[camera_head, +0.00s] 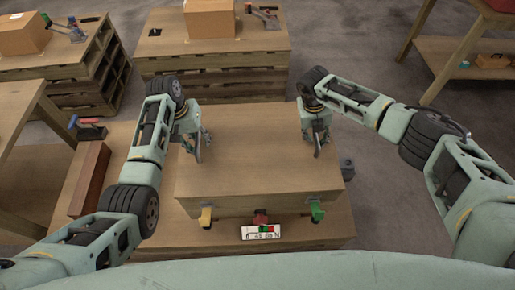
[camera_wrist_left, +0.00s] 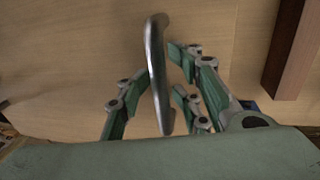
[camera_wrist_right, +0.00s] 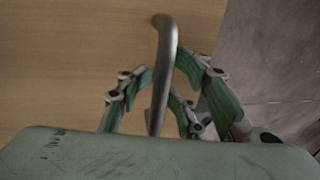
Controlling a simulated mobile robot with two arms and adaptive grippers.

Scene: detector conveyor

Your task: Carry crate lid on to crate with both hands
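A broad wooden crate lid (camera_head: 262,155) lies flat and level in the middle of the head view, with a metal handle near each side. I cannot make out a separate open crate. My left gripper (camera_head: 196,142) is at the left handle; in the left wrist view the handle (camera_wrist_left: 156,75) stands between its spread fingers. My right gripper (camera_head: 317,140) is at the right handle; in the right wrist view the handle (camera_wrist_right: 162,80) stands between its spread fingers, close to the left one. Neither gripper is closed on its handle.
Yellow (camera_head: 206,216) and green (camera_head: 316,211) parts and a white label plate (camera_head: 261,232) are at the lid's front. A dark brown beam (camera_head: 90,178) lies to the left. Pallet stacks with cardboard boxes (camera_head: 209,18) stand behind.

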